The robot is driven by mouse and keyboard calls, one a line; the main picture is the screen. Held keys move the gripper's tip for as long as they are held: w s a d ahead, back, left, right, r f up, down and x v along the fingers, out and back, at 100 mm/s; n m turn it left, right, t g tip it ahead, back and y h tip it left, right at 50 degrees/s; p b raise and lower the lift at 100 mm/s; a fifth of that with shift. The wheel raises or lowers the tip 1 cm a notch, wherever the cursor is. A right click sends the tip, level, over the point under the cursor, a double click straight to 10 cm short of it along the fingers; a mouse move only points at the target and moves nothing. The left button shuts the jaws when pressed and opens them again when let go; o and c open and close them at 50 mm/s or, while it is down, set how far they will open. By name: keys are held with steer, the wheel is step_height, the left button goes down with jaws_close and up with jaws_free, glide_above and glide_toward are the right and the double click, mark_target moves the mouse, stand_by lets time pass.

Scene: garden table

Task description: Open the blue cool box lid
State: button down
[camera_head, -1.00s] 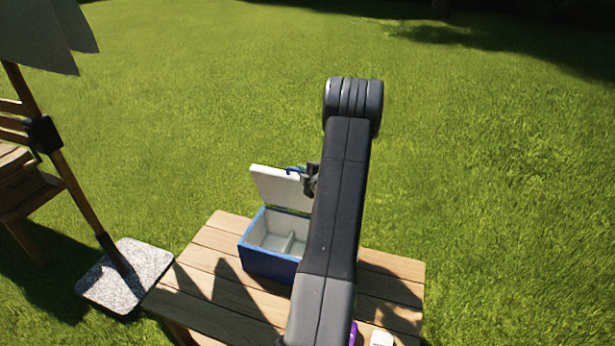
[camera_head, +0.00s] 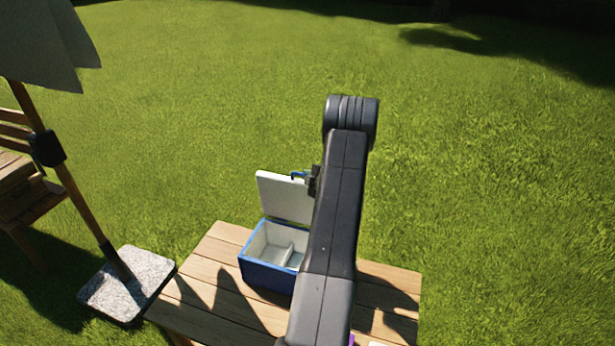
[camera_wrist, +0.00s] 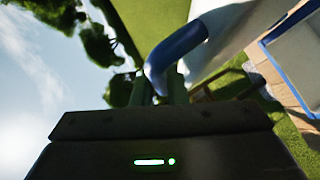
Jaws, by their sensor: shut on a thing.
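The blue cool box (camera_head: 266,277) stands on the wooden table, its pale inside and a divider showing. Its lid (camera_head: 283,198) is raised, standing steeply up at the back edge with its white inner face toward me. My gripper (camera_head: 313,182) is at the lid's upper right, partly hidden behind my arm. In the wrist view my gripper (camera_wrist: 166,88) is shut on the blue lid handle (camera_wrist: 180,48), which curves between the fingers. The white lid face (camera_wrist: 235,35) and the box's blue rim (camera_wrist: 290,22) show beside it. My arm hides the right part of the box.
The wooden table (camera_head: 205,283) has bare planks left of the box. A purple thing (camera_head: 351,340) is barely visible at the bottom edge. A parasol base (camera_head: 128,284) with its pole stands left of the table, near a wooden chair (camera_head: 28,190). Grass lies beyond.

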steer(key=c, duration=1.6)
jaws_free()
steer(key=shift+r, duration=0.1)
steer(key=shift+o, duration=0.7)
steer(key=shift+s, duration=0.1)
steer(key=b+v, duration=0.3)
steer(key=v, duration=1)
steer(key=shift+s+d, duration=0.25)
steer(key=shift+d, duration=0.05)
steer(key=shift+r, duration=0.1)
steer(key=p+x, duration=0.2)
steer(key=x, duration=1.1)
steer(key=shift+p, duration=0.4)
